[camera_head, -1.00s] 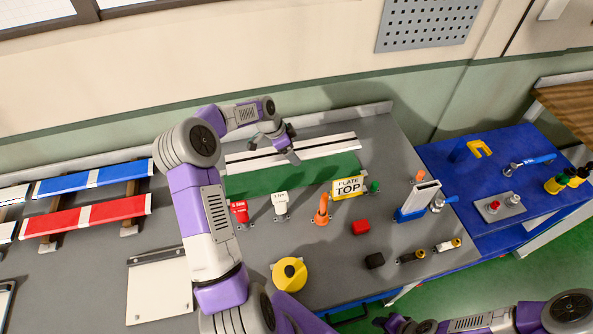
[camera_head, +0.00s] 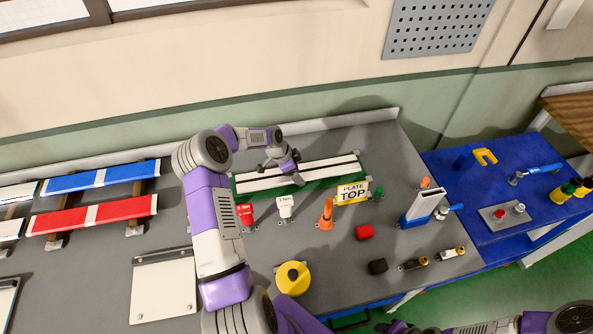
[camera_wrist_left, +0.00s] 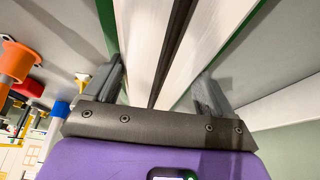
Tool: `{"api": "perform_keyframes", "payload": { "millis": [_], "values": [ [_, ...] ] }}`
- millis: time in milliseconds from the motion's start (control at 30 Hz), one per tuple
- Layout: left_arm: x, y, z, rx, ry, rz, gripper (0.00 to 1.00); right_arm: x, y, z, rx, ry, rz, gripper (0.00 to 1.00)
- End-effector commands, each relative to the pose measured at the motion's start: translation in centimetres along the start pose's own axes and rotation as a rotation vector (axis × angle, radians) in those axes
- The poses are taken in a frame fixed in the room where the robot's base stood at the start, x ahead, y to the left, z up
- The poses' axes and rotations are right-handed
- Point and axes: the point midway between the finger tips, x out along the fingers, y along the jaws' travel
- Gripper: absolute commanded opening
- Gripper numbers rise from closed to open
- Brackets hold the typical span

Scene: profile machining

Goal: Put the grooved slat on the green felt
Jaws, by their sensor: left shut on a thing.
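The grooved slat (camera_head: 331,170) is long and white with a dark groove along its length. It lies over the green felt (camera_head: 322,184), whose green shows along the slat's front edge and at its ends. I cannot tell whether the slat touches the felt or is just above it. My left gripper (camera_head: 297,178) is shut on the slat near its middle. In the left wrist view the gripper's fingers (camera_wrist_left: 160,85) stand on either side of the slat (camera_wrist_left: 145,35), with green felt (camera_wrist_left: 233,32) beyond it. My right gripper (camera_head: 393,326) is partly in view at the bottom edge, its jaws unclear.
A yellow "PLATE TOP" sign (camera_head: 353,193) stands at the felt's front right corner. An orange cone-like piece (camera_head: 326,214), a white holder (camera_head: 286,207) and a red holder (camera_head: 245,214) stand in front of the felt. A wall ledge (camera_head: 250,137) runs behind.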

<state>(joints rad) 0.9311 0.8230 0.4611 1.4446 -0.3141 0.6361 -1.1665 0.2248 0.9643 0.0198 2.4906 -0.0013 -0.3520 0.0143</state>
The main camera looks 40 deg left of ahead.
Motion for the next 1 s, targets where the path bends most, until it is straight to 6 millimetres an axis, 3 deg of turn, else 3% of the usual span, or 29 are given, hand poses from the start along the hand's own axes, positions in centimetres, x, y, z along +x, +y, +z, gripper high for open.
{"api": "perform_keyframes", "payload": {
  "millis": [467, 500, 567, 1000],
  "values": [
    [1.1, 0.1, 0.5, -0.001, 0.0, 0.001, 0.33, 1.2, 0.4, 0.0, 0.0, 0.0, 0.0, 0.43],
    [1.2, 0.1, 0.6, -0.001, -0.002, 0.003, 0.89, 1.1, 0.4, 0.0, 0.0, 0.0, 0.0, 0.43],
    [1.2, 0.2, 0.6, -0.001, -0.002, 0.005, 0.98, 1.1, 0.4, 0.0, 0.0, 0.0, 0.0, 0.43],
    [1.5, 0.5, 0.8, -0.002, -0.007, 0.016, 1.0, 1.2, 0.4, -0.1, 0.0, 0.0, 0.0, 0.43]
  ]
}}
